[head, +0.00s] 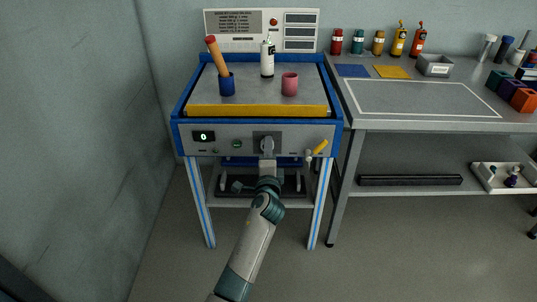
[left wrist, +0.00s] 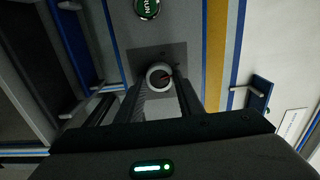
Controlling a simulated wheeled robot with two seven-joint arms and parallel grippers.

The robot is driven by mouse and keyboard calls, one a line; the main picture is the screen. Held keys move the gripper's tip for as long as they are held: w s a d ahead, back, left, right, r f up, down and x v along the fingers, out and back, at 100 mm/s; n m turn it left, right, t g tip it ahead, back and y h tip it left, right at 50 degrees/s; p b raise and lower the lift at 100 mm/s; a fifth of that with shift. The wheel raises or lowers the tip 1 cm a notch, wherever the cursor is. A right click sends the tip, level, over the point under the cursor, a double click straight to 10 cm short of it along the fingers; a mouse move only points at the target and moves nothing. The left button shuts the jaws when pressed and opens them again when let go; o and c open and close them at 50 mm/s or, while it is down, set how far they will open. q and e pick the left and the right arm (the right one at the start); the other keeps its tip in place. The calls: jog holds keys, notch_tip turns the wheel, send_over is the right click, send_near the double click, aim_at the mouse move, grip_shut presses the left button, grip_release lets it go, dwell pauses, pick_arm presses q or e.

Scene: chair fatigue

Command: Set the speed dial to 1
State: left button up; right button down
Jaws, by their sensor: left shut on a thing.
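The speed dial (left wrist: 160,76) is a round knob with a light rim and a red pointer mark, on a dark square plate on the machine's front panel. In the head view the dial (head: 267,143) is partly covered by my gripper. My left gripper (left wrist: 160,98) has its two fingers on either side of the dial and is shut on it. It also shows in the head view (head: 267,157), reaching up from below. The display (head: 203,136) on the panel's left reads 0. My right gripper is not in view.
A green RUN button (left wrist: 147,8) and a yellow lever (head: 320,147) flank the dial. On the machine's top stand a blue cup (head: 227,87) with a red-tipped stick, a white bottle (head: 267,60) and a pink cup (head: 290,84). A workbench (head: 420,124) stands right.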

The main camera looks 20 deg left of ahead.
pick_arm(q)
jog(key=shift+n+b, duration=0.35)
jog(key=shift+n, duration=0.85)
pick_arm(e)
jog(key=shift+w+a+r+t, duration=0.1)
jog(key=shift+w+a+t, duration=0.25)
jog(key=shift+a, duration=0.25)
pick_arm(q)
jog(key=o, duration=1.1)
jog(key=shift+s, duration=0.1)
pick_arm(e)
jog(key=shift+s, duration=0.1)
